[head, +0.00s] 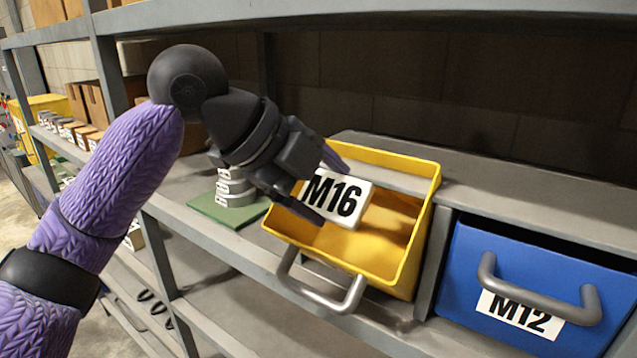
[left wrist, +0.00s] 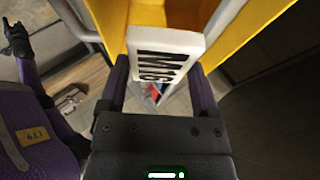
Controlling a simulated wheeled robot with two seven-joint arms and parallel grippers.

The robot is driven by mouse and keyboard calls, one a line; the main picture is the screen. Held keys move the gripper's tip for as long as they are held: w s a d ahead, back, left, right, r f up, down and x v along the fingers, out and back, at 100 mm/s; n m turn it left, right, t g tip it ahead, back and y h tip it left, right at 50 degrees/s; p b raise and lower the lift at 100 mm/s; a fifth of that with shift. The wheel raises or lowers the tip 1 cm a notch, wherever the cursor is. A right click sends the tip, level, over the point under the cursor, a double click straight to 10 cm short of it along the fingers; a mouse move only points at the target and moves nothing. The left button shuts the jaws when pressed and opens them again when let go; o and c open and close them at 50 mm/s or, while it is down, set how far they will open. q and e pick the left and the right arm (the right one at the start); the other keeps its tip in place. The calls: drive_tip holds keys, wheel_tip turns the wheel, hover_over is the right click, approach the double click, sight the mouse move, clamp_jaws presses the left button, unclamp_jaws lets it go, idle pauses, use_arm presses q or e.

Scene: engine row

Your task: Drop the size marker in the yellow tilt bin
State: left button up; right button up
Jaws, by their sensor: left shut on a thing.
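The size marker (head: 340,197) is a white block lettered M16 in black. My left gripper (head: 328,184) is shut on it and holds it tilted over the open mouth of the yellow tilt bin (head: 408,262). The bin is tipped forward, with a grey handle on its front, and its visible inside looks empty. In the left wrist view the marker (left wrist: 164,58) sits between the fingertips of the left gripper (left wrist: 160,82), with yellow bin walls (left wrist: 236,38) on both sides. My right gripper (left wrist: 15,40) shows small and dark at the left edge there; its jaws are unclear.
A blue bin (head: 545,270) labelled M12 sits right of the yellow bin, beyond a grey divider. A stack of grey labelled pieces (head: 236,187) stands on a green base (head: 228,210) to the left. A grey shelf edge (head: 400,14) runs overhead.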

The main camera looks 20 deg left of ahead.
use_arm(q)
drive_tip(key=o, duration=1.1)
drive_tip(key=shift+s+a+r, duration=0.15)
drive_tip(key=shift+a+r, duration=0.1)
drive_tip(key=shift+r, duration=0.05)
drive_tip(key=b+v, duration=0.1)
drive_tip(key=v, duration=0.8)
drive_tip(key=shift+s, duration=0.1)
